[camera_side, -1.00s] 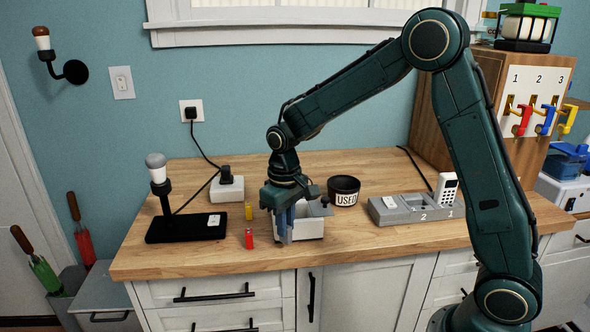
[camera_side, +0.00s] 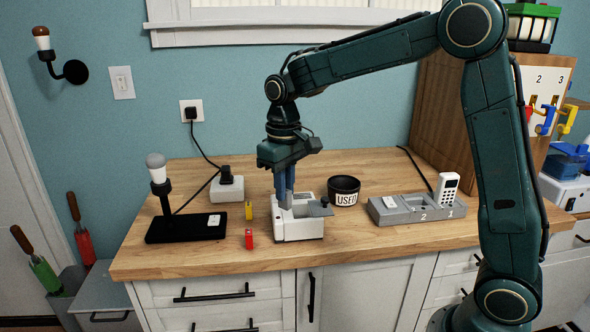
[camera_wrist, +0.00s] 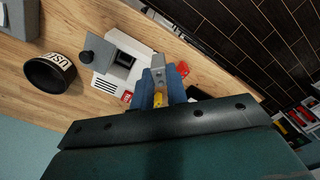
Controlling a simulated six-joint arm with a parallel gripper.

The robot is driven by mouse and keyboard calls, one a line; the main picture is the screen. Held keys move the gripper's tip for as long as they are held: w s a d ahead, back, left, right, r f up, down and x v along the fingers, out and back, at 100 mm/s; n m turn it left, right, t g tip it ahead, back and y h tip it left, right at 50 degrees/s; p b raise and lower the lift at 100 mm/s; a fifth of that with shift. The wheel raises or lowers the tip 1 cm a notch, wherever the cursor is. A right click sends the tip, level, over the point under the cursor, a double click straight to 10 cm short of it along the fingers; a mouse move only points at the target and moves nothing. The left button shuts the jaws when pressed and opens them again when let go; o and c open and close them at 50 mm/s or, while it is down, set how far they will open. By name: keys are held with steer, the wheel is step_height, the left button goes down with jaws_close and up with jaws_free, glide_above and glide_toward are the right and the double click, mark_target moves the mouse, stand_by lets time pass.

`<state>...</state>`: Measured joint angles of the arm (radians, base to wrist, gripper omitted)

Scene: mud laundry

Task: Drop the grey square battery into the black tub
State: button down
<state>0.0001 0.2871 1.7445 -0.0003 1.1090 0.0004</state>
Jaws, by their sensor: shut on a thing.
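My gripper (camera_side: 284,190) has blue fingers and points down just above the left part of the white box. It is shut on a small grey piece that looks like the grey square battery (camera_side: 287,201); the fingers cover part of it. In the wrist view the grey battery (camera_wrist: 158,70) shows between the blue fingertips. The black tub (camera_side: 343,190), labelled USED, stands upright on the wooden counter to the right of the gripper, behind the white box. The tub (camera_wrist: 49,72) is at the left in the wrist view.
The white box (camera_side: 300,229) stands below my gripper with an open compartment. A red battery (camera_side: 249,239) and a yellow battery (camera_side: 249,211) stand to its left. A grey charger (camera_side: 405,209) is right of the tub. A black-based lamp (camera_side: 186,228) is at left.

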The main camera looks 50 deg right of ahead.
step_height(320, 180, up, 3)
steer(key=shift+r, duration=0.2)
steer(key=d, duration=3)
steer(key=f, duration=0.5)
steer(key=shift+w, duration=0.3)
steer(key=shift+f, duration=0.1)
steer(key=shift+f, duration=2.9)
